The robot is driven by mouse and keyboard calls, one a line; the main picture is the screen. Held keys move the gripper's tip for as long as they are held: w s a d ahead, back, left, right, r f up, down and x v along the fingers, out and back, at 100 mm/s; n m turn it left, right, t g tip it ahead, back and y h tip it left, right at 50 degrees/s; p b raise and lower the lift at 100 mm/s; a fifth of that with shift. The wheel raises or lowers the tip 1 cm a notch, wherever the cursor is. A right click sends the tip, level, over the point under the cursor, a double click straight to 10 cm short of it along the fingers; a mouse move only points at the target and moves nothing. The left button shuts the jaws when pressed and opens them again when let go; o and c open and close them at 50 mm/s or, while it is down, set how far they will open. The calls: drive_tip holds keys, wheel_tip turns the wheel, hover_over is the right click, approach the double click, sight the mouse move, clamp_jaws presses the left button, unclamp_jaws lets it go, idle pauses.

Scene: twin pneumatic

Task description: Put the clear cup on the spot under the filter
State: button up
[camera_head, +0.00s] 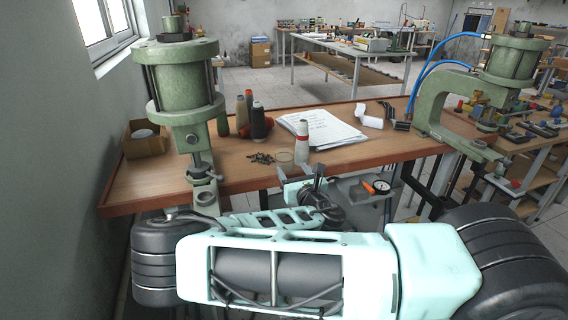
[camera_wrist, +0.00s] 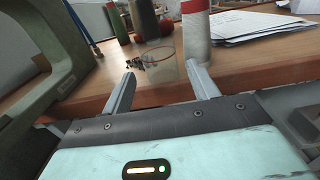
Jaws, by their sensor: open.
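The clear cup (camera_wrist: 161,66) stands upright on the wooden table in the wrist view, just beyond and between my fingertips. In the head view only a faint round outline of the cup (camera_head: 284,157) shows. My gripper (camera_head: 301,172) is open and empty at the table's front edge; its two fingers (camera_wrist: 163,77) point toward the cup with a gap between them. I cannot make out a part that is clearly a filter, or a marked spot. A green pneumatic press (camera_head: 180,80) stands at the table's left, with a second green press (camera_head: 510,60) at the right.
A white spool with a red band (camera_head: 302,142) stands close right of the cup. Small dark parts (camera_head: 261,158) lie left of it. Several thread spools (camera_head: 258,122) and papers (camera_head: 322,128) sit behind. A cardboard box (camera_head: 147,142) is at the far left. Table space right of the spool is clear.

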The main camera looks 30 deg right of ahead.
sight(282, 152)
drive_tip(key=x, duration=0.4)
drive_tip(key=shift+p, duration=0.35)
drive_tip(key=x, duration=0.1)
drive_tip(key=p+x, duration=0.2)
drive_tip(key=x, duration=0.1)
drive_tip(key=shift+a+r, duration=0.15)
drive_tip(key=shift+r, duration=0.15)
drive_tip(key=shift+w+f, duration=0.15)
drive_tip(key=shift+w, duration=0.3)
drive_tip(key=c, duration=0.8)
drive_tip(key=shift+c, duration=0.5)
